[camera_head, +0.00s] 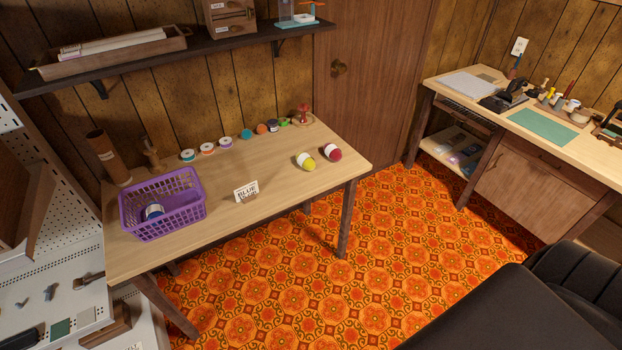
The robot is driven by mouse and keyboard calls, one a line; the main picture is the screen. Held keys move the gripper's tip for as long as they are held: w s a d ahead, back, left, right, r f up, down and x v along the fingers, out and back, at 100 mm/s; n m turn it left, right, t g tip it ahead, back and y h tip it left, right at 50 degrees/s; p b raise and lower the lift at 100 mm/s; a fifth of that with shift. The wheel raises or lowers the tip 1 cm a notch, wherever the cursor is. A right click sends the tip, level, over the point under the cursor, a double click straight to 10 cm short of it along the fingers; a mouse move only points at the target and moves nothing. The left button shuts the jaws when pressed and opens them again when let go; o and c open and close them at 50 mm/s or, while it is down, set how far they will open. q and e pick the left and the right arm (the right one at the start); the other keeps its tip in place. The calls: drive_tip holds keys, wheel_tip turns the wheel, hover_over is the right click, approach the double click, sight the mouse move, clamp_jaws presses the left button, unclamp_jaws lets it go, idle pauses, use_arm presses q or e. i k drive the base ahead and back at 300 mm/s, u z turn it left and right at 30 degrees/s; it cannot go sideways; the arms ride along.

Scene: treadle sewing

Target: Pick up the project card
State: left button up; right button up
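The project card (246,191) is a small white card with dark lettering, the top word reading "BLUE". It stands upright, leaning slightly, near the front edge of the light wooden table (280,213), just right of a purple basket. The lower words are too small to read. Neither of my grippers shows in the head view.
The purple basket (178,209) holds a dark blue item (153,212). Several spools line the table's back; a yellow ball (306,161) and a red ball (332,153) lie right. A shelf (150,57) overhangs behind. Patterned floor (290,275) is open in front.

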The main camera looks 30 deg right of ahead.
sight(247, 193)
drive_tip(key=z, duration=1.4)
drive_tip(key=k, duration=1.3)
drive_tip(key=z, duration=0.9)
drive_tip(key=i, duration=2.95)
drive_tip(key=u, duration=0.9)
drive_tip(key=i, duration=0.95)
drive_tip(key=u, duration=1.7)
drive_tip(key=i, duration=0.85)
drive_tip(key=u, duration=0.8)
